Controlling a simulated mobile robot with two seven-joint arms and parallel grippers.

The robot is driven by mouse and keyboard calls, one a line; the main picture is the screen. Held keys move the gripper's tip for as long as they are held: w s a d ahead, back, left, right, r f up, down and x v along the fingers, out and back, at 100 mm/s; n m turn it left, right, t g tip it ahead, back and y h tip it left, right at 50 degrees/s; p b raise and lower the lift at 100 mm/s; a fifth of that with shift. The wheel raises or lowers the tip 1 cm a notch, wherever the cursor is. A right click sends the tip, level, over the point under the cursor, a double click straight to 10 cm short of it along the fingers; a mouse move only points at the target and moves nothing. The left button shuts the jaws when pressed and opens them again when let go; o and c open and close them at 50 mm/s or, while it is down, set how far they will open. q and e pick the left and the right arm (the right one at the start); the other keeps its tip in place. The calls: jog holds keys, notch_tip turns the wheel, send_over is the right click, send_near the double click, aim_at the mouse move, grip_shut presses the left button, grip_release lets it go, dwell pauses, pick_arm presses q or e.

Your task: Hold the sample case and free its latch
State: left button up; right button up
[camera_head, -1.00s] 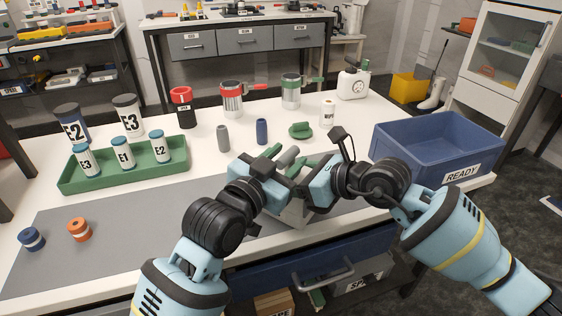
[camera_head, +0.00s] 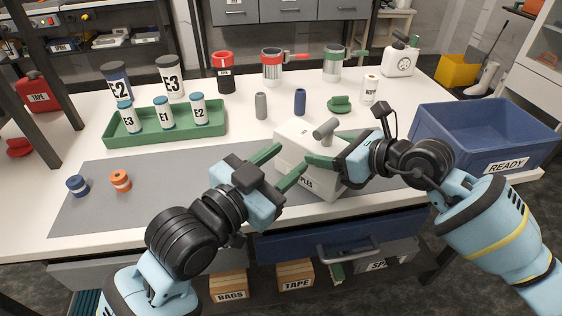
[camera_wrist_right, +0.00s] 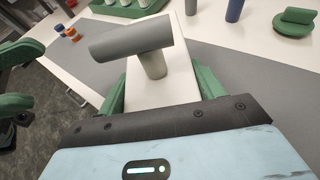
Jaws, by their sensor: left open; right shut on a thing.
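The sample case is a white box (camera_head: 298,142) with a partly hidden label, on the front edge of the grey mat. A grey T-shaped latch handle (camera_head: 326,130) stands on its top. In the right wrist view, the handle's bar (camera_wrist_right: 130,38) lies crosswise above the white case top (camera_wrist_right: 178,75). My right gripper (camera_head: 335,150) is shut on the case, with one green finger on either side. My left gripper (camera_head: 292,159) is open and empty, its fingertips just left of the case. Whether they touch it I cannot tell.
A blue READY bin (camera_head: 482,130) stands at the right. A green tray (camera_head: 165,136) with labelled jars is at the back left. A grey cylinder (camera_head: 261,106), a blue cylinder (camera_head: 300,101) and a green knob (camera_head: 340,104) stand behind the case. The mat's left part is mostly clear.

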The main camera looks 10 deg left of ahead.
jog(key=shift+r, duration=0.1)
jog(key=o, duration=1.3)
jog(key=v, duration=1.2)
